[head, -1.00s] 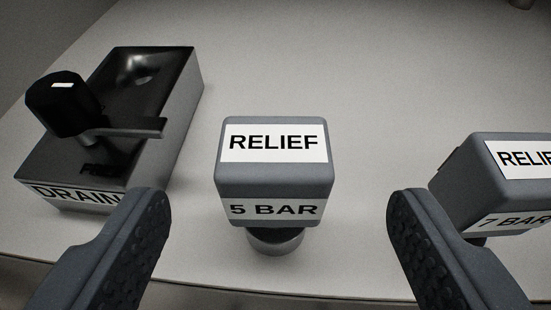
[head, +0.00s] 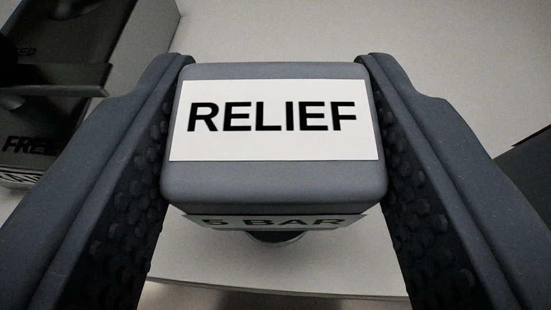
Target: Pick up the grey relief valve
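The grey relief valve (head: 275,185) is a rounded block in the middle of the head view. Its top label reads RELIEF, and its front label, seen at a steep angle, reads 5 BAR. My gripper (head: 275,75) has one finger against each side of the block, shut on it. A small part of the round stem (head: 277,237) shows below the block. I cannot tell whether the valve is clear of the surface.
A dark box (head: 75,60) with a lever stands at the left, behind my left finger. The edge of another dark object (head: 530,160) shows at the far right. The pale surface (head: 270,30) is bare behind the valve. Its front edge runs along the bottom.

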